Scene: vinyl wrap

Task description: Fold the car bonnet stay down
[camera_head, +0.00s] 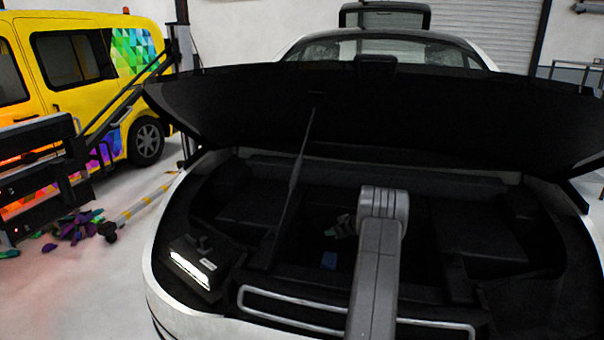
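The car bonnet (260,105) is raised, a wide black panel across the middle of the view. The bonnet stay (299,160) is a thin dark rod. It runs slanted from the left part of the front bay up to the underside of the bonnet, leaning slightly right at its top. Its upper end appears to meet the bonnet; its lower end is lost in the dark bay. My grey arm (376,275) reaches into the bay from the front, right of the stay and apart from it in the picture.
The white car's front bay (475,225) is open and dark. A silver bar (290,319) crosses the front. A yellow van (85,80) stands at left.

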